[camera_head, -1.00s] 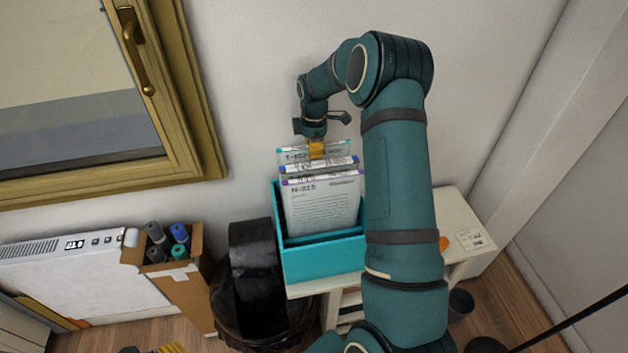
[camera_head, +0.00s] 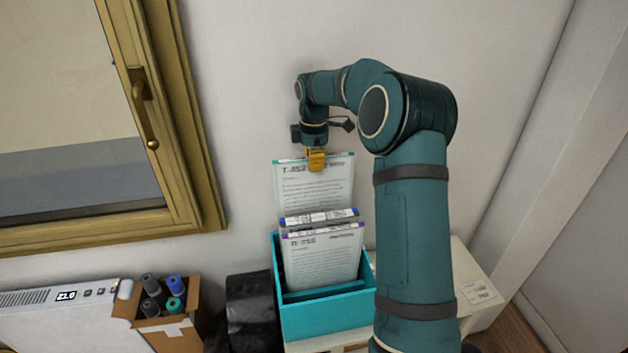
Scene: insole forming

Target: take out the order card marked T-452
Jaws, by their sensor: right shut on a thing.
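The order card marked T-452 (camera_head: 308,190) has a teal top edge and printed text. It stands upright, well above the other cards, and its lower part is hidden behind them. My right gripper (camera_head: 315,160) is shut on the top edge of this card, near its middle. In front of it are a card with a blue top strip (camera_head: 319,217) and a card with a purple top strip (camera_head: 322,261). Both stand in the turquoise box (camera_head: 325,315). My left gripper is not in view.
The box stands on a pale table (camera_head: 474,281) against the wall. Left of it are a black bin (camera_head: 250,310) and a cardboard box (camera_head: 178,333) with several rolls. A window (camera_head: 165,130) with a handle is at the upper left. The wall above the card is clear.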

